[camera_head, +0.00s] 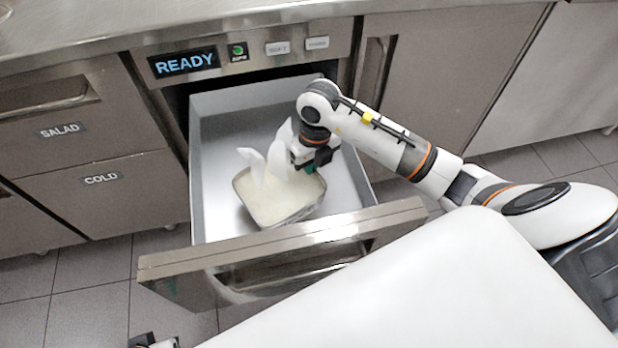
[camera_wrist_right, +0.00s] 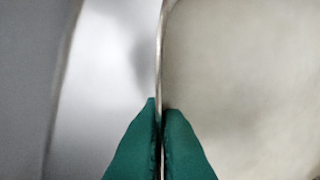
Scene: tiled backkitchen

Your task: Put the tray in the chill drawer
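The tray (camera_head: 284,222), a metal pan with pale creamy contents, is inside the open chill drawer (camera_head: 205,150), turned a little and near the drawer's front. White steam-like wisps rise over it. I cannot tell if it rests on the drawer floor. My right gripper (camera_head: 308,168) reaches in from the right at the tray's far rim. In the right wrist view, its green fingertips (camera_wrist_right: 160,112) are closed on either side of the thin tray rim (camera_wrist_right: 162,50). A small dark and white part at the bottom left appears to be my left gripper (camera_head: 152,341); its fingers cannot be made out.
A panel reading READY (camera_head: 185,62) with a green button (camera_head: 237,51) sits above the drawer. The drawer front (camera_head: 285,240) stands pulled out. SALAD (camera_head: 60,130) and COLD (camera_head: 101,179) drawers are shut at left. A steel counter (camera_head: 140,20) runs above.

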